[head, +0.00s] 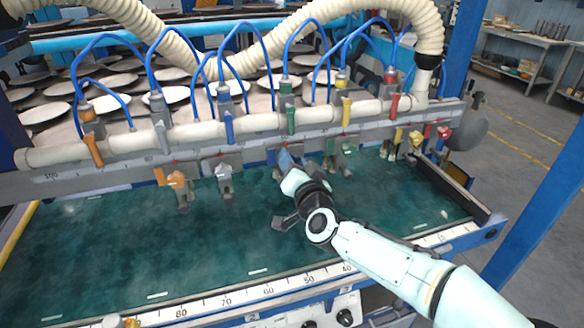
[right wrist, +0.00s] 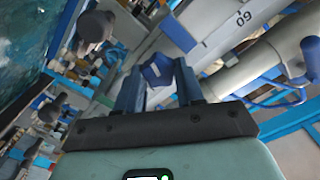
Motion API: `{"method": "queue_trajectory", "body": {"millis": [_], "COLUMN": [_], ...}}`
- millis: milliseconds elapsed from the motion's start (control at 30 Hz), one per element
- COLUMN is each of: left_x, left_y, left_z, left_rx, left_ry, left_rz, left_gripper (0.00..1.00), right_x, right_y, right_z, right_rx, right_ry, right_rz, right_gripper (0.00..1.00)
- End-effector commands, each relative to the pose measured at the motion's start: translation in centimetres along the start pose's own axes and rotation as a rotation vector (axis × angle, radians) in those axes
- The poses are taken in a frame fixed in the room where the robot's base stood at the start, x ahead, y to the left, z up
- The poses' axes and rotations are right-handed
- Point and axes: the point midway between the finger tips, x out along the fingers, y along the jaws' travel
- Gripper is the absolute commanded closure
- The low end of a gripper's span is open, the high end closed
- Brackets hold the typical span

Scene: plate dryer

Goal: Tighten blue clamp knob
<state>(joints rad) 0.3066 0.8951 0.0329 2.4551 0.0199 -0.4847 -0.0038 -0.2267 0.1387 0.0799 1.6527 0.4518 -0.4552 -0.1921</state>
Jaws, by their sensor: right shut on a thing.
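The blue clamp knob (head: 285,158) is on a clamp under the white pipe rail, near the middle of the head view. It also shows in the right wrist view (right wrist: 156,71), between the two fingers. My right gripper (right wrist: 158,78) is shut on this knob, and its arm reaches in from the lower right of the head view. In the head view, the wrist and hand hide much of the clamp below the knob. My left gripper is not in view.
An orange clamp (head: 178,185) and a grey clamp (head: 224,180) hang to the left along the rail (head: 120,144). Yellow and red clamps (head: 415,140) are to the right. Blue hoses arch above. The green bed (head: 120,250) is mostly clear.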

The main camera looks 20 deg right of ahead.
Motion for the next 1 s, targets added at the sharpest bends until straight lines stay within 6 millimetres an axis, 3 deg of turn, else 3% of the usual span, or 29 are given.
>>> {"method": "queue_trajectory", "body": {"millis": [1000], "left_x": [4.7], "left_y": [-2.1], "left_z": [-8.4], "left_rx": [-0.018], "left_ry": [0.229], "left_rz": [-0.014], "left_gripper": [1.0], "right_x": [0.0], "right_y": [0.5], "right_z": [0.3], "right_rx": [0.946], "right_ry": [0.001], "right_rz": [0.001], "right_gripper": [0.93]}}
